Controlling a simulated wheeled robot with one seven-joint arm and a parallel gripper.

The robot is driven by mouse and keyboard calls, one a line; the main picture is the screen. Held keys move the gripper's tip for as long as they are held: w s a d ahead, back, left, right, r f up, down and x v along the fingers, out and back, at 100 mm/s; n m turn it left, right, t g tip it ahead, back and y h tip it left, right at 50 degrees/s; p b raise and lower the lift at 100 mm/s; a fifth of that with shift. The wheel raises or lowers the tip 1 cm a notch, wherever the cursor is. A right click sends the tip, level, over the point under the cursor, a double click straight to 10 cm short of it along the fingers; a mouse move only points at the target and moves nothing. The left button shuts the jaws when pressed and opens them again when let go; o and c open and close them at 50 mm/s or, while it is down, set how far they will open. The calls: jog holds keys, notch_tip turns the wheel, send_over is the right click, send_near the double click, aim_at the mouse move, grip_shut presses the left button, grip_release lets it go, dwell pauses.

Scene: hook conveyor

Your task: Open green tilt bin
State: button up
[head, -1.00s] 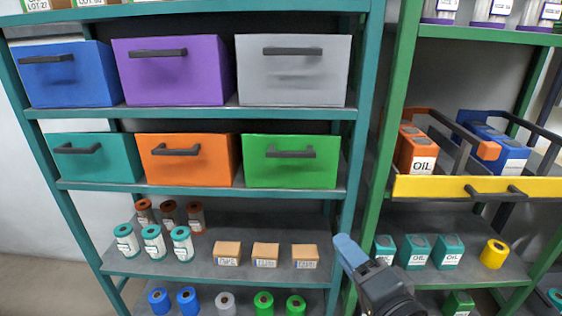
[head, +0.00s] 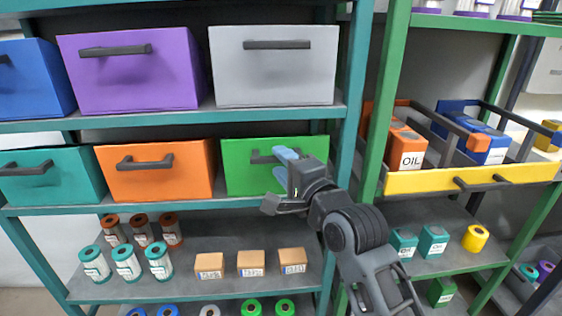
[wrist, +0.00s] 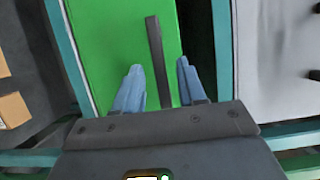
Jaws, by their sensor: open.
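The green tilt bin (head: 245,178) sits at the right end of the second row on the teal shelf, with a dark bar handle on its front. Its front looks upright and closed in the head view. My gripper (head: 284,170) is in front of the bin's right half and hides part of the handle. In the wrist view the open blue fingers (wrist: 159,88) point at the green front (wrist: 100,45). The dark handle (wrist: 154,50) runs into the gap between them. I cannot tell whether a finger touches it.
An orange bin (head: 160,180) stands left of the green one, and a grey bin (head: 275,80) is above it. Small brown boxes (head: 250,264) are on the shelf below. The green rack post (head: 378,120) and a yellow-fronted tray (head: 425,181) are close on the right.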

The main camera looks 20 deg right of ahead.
jog(key=shift+w, duration=0.5)
grip_shut()
dwell(0.3)
